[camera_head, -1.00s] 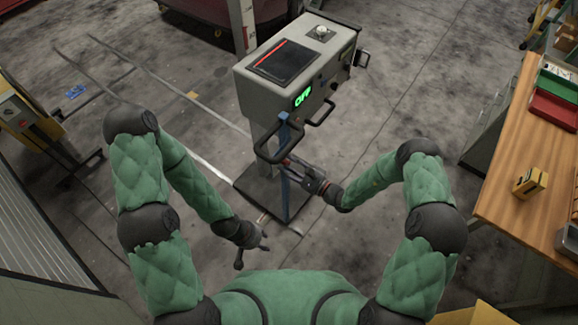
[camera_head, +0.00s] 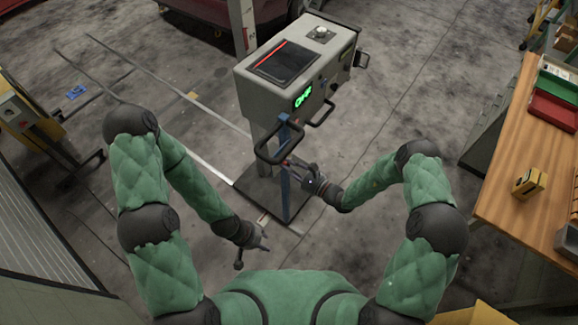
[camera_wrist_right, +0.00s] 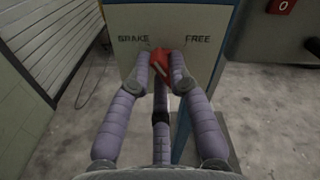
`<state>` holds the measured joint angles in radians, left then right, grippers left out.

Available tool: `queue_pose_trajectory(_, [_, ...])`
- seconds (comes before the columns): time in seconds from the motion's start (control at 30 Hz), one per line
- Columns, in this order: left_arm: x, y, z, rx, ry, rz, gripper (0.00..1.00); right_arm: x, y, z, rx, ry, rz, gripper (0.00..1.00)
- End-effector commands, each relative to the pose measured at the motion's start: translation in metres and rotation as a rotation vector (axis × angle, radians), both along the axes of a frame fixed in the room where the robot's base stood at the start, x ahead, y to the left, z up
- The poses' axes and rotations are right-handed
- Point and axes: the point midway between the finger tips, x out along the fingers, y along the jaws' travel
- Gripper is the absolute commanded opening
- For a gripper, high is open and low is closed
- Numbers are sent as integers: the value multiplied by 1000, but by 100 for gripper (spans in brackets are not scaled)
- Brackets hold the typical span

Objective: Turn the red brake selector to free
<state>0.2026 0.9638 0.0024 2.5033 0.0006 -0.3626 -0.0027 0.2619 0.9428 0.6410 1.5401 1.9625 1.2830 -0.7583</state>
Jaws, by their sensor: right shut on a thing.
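The red brake selector (camera_wrist_right: 160,59) shows in the right wrist view, on a pale panel (camera_wrist_right: 175,18) with BRAKE printed at left and FREE at right. It lies between the two words, a little tilted; the fingers partly hide it, so its exact setting is unclear. My right gripper (camera_wrist_right: 161,68) is shut on the selector, one finger on each side. In the head view the right gripper (camera_head: 304,176) is at the blue post (camera_head: 285,180) below the grey console, and the selector is hardly visible. My left gripper (camera_head: 253,254) is open and empty, low in front of my body.
The grey console (camera_head: 260,95) with a lit green display (camera_head: 303,97) and black handles (camera_head: 318,113) stands above the post. A yellow machine (camera_head: 30,130) is at far left. The floor between is mostly clear.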

Motion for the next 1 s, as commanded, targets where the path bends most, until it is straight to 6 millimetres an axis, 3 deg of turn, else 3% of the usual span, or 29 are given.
queue_pose_trajectory(1.0, [0, 0, 14, 0, 0, 0, 40, 4, -3, 5, 563, 774, 0, 0])
